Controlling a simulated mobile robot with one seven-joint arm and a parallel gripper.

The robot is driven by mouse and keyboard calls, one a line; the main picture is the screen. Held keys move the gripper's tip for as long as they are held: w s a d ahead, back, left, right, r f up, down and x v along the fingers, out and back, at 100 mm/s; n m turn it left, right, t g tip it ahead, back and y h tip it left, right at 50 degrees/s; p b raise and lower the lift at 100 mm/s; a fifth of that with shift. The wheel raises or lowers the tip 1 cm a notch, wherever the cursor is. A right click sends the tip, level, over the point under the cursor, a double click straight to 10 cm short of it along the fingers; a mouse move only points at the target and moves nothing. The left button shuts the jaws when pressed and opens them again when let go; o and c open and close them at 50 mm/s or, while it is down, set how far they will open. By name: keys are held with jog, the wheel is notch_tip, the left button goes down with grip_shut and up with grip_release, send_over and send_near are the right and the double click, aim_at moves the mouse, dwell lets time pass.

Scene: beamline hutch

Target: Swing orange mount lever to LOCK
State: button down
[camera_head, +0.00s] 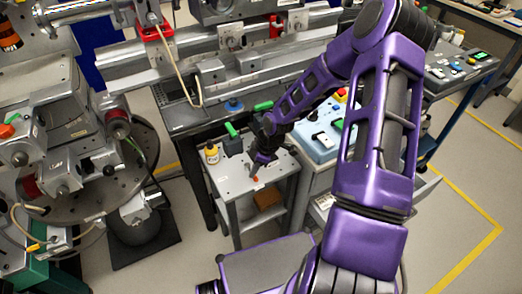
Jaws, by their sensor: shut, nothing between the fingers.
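A small orange piece (256,180) shows on the top of a small grey cart (226,185), just below my gripper. It may be the mount lever, but it is too small to tell its angle or any LOCK marking. My gripper (254,168) points down over the cart top, close to the orange piece. It is shut with nothing between its fingers. I cannot tell whether it touches the piece. My purple arm reaches in from the right and hides part of the benches.
A yellow bottle (211,154) and a dark block with a green top (232,144) stand on the cart's back left. A pale blue box (321,147) with coloured buttons is to the right. Heavy stage equipment (60,115) fills the left. Floor at lower right is clear.

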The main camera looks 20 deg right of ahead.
jog(key=v, duration=1.4)
jog(key=shift+r, duration=0.35)
jog(key=shift+f, duration=0.1)
